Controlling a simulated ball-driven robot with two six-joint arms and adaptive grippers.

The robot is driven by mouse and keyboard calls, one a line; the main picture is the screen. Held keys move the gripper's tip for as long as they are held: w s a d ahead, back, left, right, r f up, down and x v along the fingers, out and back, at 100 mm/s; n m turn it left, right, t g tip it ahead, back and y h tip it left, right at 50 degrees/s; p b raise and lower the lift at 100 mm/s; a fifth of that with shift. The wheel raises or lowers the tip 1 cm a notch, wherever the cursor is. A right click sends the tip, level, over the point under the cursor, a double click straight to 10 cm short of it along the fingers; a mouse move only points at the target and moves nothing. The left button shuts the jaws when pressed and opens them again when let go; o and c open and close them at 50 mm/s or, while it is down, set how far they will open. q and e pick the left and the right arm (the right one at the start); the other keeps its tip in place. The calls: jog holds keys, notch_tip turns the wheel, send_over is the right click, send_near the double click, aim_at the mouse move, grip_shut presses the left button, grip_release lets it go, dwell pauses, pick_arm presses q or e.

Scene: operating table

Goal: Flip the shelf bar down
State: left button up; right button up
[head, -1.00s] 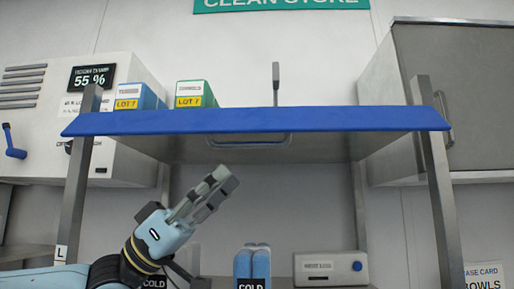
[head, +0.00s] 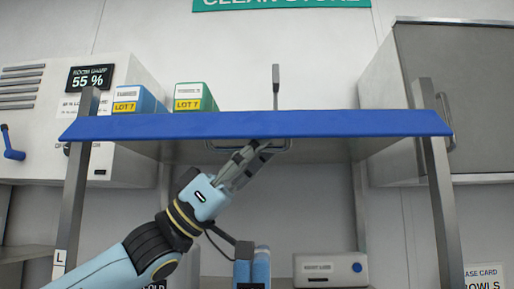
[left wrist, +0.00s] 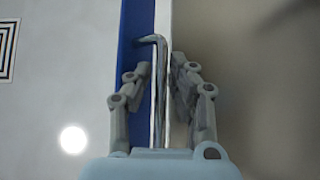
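The shelf bar (head: 288,147) is a thin metal loop under the front edge of the blue-edged shelf (head: 350,124). My left gripper (head: 262,147) reaches up to it from below left and covers its middle part. In the left wrist view the shiny bar (left wrist: 158,95) runs between the two fingers of my left gripper (left wrist: 161,68), bending at its upper end. The fingers are apart, one on each side of the bar; whether either touches it is unclear. My right gripper is out of view.
A blue box (head: 135,98) and a green box (head: 194,97) stand on the shelf at left. A grey upright piece (head: 276,85) rises behind the shelf edge. Metal posts (head: 437,180) flank the shelf. Blue cold packs (head: 262,266) and a grey box (head: 328,270) are below.

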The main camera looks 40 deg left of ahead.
pick_arm(q)
grip_shut()
jog(key=shift+w+a+f+m+g+h+b, duration=0.15)
jog(key=shift+m+g+h+b, duration=0.25)
jog(key=shift+m+g, duration=0.3)
jog(key=shift+w+a+r+m+g+h+b, duration=0.1)
jog(key=shift+m+g+h+b, duration=0.2)
jog(key=shift+m+g+b, duration=0.25)
jog(key=shift+d, duration=0.1)
jog(key=shift+o, duration=0.5)
grip_release()
